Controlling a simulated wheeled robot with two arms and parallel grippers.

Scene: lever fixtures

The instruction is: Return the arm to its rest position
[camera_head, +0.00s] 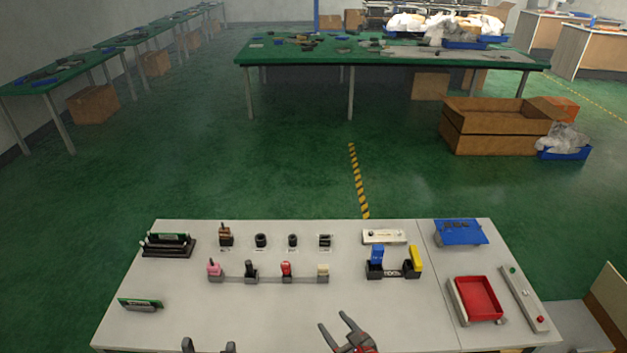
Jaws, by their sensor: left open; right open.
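My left gripper (208,346) shows only as two dark fingertips at the bottom edge, left of centre. The fingertips are apart, with nothing seen between them. My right gripper (335,322) reaches in from the bottom, right of centre. Its grey fingers are spread and empty, with a bit of red at its base. Both are at the near side of the white table (230,310), apart from the lever fixtures. The row of fixtures holds a pink lever (214,266), a black lever (250,268), a red lever (286,268) and a cream one (322,271).
Behind the levers are small black knobs (260,240). A black rack (168,245) and a green board (141,304) stand at left. At right are blue and yellow blocks (376,256), a red tray (478,297) and a blue piece (460,232). The table's near middle is bare.

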